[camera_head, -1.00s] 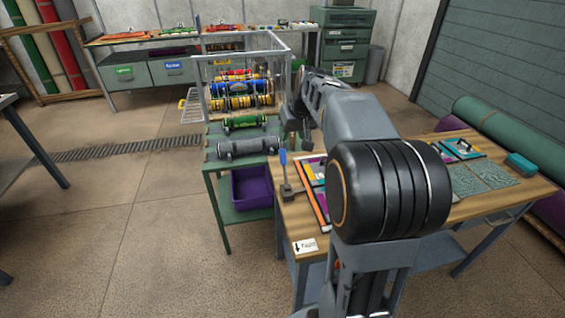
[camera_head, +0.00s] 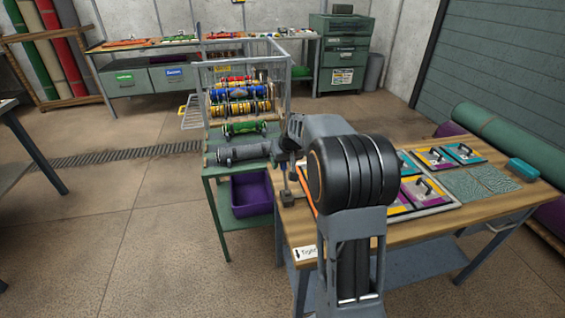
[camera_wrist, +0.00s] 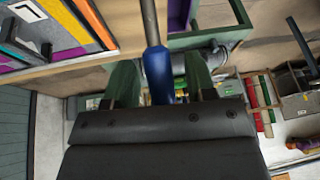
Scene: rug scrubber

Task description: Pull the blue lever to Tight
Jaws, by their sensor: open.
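The blue lever handle (camera_wrist: 158,75) shows in the wrist view between the two fingers of my gripper (camera_wrist: 161,78), on a thin grey rod that runs up the picture. The fingers stand apart on either side of it, and I cannot see them touching it. In the head view the lever's grey base (camera_head: 287,197) sits at the left edge of the wooden table (camera_head: 375,248). The blue handle and the gripper are hidden there or too small to make out behind my arm. The Tight label (camera_head: 305,254) with an arrow is on the table's near left corner.
A green bench (camera_head: 222,168) with a grey roller (camera_head: 243,152) and a purple bin (camera_head: 252,193) stands just left of the table. A wire cage with coloured rollers (camera_head: 240,92) stands behind. Framed panels (camera_head: 420,195) lie on the table. The floor at left is open.

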